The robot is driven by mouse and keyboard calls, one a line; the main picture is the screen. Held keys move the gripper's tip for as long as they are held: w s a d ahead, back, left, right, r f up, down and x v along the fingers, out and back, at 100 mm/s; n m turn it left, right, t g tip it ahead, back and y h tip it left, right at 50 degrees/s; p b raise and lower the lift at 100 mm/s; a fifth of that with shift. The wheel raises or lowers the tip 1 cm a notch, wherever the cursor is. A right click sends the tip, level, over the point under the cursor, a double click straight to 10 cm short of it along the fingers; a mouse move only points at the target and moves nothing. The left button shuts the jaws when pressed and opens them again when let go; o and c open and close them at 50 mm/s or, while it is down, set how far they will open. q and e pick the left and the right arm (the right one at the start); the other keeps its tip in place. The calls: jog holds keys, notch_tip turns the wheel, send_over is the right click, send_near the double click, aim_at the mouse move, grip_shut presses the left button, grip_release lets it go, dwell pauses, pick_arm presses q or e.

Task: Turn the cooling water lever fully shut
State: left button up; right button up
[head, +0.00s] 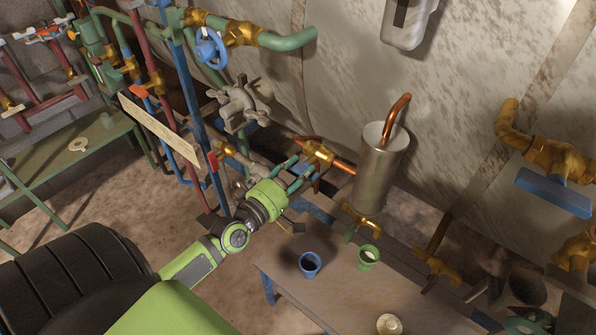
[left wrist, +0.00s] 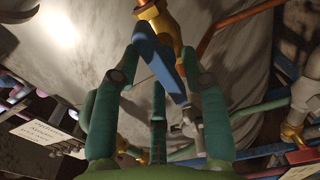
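My left gripper (head: 293,172) reaches in from the left to a brass valve (head: 318,154) on the pipe beside a metal cylinder. In the left wrist view the brass valve body (left wrist: 158,18) is at the top, with a flat blue lever (left wrist: 162,68) running down from it. The lever lies between the green fingers of my left gripper (left wrist: 166,45). The fingers stand apart on both sides of it, and whether either touches it is unclear. In the head view the fingers largely cover the lever. My right gripper is not in view.
The metal cylinder (head: 381,165) stands right of the gripper. Below it, a table (head: 310,290) holds a blue cup (head: 310,264) and a green cup (head: 368,257). A blue handwheel (head: 210,48) and grey valve (head: 238,103) are above. Another blue lever (head: 553,193) is at right.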

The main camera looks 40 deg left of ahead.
pick_arm(q)
grip_shut()
jog(key=shift+r+m, duration=0.1)
jog(key=shift+m, duration=0.3)
jog(key=m+p, duration=0.2)
jog(key=shift+m, duration=0.4)
jog(key=m+p, duration=0.2)
jog(key=m, duration=0.2)
jog(key=shift+d+m, duration=0.15)
jog(key=shift+m, duration=0.15)
jog(key=m+p, duration=0.2)
jog(key=m, duration=0.3)
jog(key=shift+p, duration=0.35)
jog(key=m, duration=0.1)
jog(key=m+p, duration=0.1)
jog(key=m, duration=0.3)
jog(key=shift+f, duration=0.25)
